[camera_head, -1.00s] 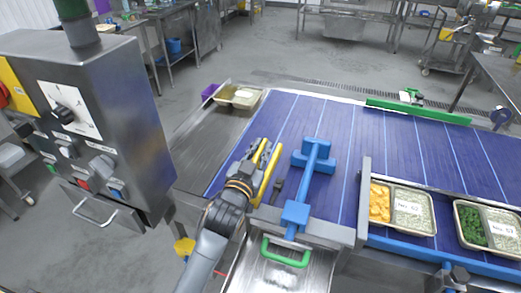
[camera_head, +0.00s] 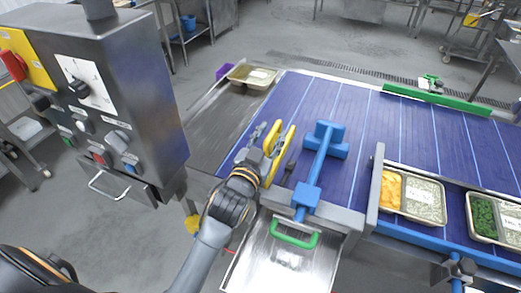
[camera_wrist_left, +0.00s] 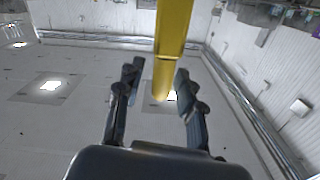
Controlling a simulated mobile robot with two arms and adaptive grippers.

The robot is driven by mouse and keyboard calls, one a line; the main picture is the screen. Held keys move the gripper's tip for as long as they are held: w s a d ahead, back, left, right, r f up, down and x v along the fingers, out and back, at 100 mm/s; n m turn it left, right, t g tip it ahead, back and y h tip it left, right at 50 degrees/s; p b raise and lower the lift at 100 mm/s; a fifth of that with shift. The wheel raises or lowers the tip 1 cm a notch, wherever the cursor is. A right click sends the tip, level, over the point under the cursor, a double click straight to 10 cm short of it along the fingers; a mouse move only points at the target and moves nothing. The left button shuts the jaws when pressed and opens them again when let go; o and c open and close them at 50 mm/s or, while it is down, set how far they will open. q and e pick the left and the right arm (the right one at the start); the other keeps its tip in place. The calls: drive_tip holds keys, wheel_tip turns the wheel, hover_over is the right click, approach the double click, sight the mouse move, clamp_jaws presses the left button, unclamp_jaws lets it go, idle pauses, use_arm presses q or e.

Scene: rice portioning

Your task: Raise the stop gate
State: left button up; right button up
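A tall grey upright plate (camera_head: 376,190) stands at the conveyor's front edge, left of the filled trays; it may be the stop gate, but I cannot be sure. A yellow bar (camera_head: 283,152) rises at the conveyor's near left part. My left gripper (camera_head: 262,148) is beside this bar. In the left wrist view, the yellow bar (camera_wrist_left: 173,45) comes down between the two spread dark fingers of the left gripper (camera_wrist_left: 156,80), with a gap on its left; contact on its right is unclear. My right gripper is out of view.
A blue T-shaped part (camera_head: 318,160) lies over the blue conveyor (camera_head: 395,130), above a green handle (camera_head: 296,238). Filled trays (camera_head: 425,200) sit at right, and another tray (camera_head: 252,76) at the far left. A control box (camera_head: 148,95) stands left of my arm.

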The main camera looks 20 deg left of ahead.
use_arm(q)
drive_tip(key=s, duration=0.9)
drive_tip(key=shift+s+a, duration=0.15)
drive_tip(key=shift+s, duration=0.05)
